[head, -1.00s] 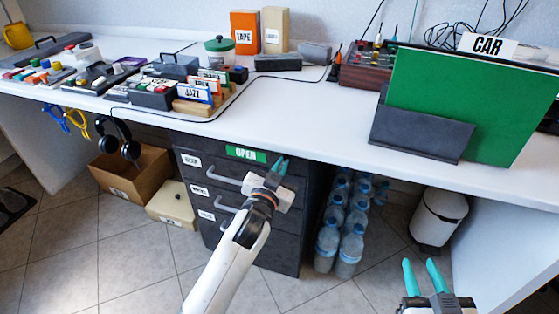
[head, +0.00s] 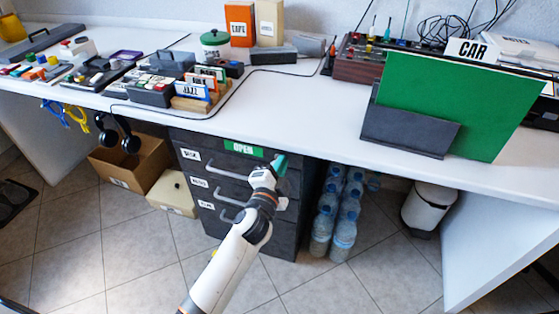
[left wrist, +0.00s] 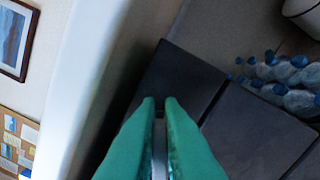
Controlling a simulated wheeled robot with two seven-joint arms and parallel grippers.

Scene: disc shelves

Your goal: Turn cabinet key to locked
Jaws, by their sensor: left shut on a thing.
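The dark grey drawer cabinet (head: 215,165) stands under the desk in the head view. A green sign reading OPEN (head: 243,149) is on its top edge. My left gripper (head: 280,164) is at the upper right of the cabinet front, its teal fingers close together. In the left wrist view the teal fingers (left wrist: 160,105) are nearly together, with a thin grey metallic piece (left wrist: 159,145) between them that I take to be the key. The key's tip and the lock are hidden, so its angle cannot be told. The cabinet's dark panels (left wrist: 258,130) show beyond the fingers. My right gripper is out of view.
The white desk top (head: 290,115) overhangs the cabinet. Water bottles (head: 338,215) stand close to its right, then a white bin (head: 428,207). A cardboard box (head: 130,165) and a cream box (head: 172,196) are on its left. The floor in front is clear.

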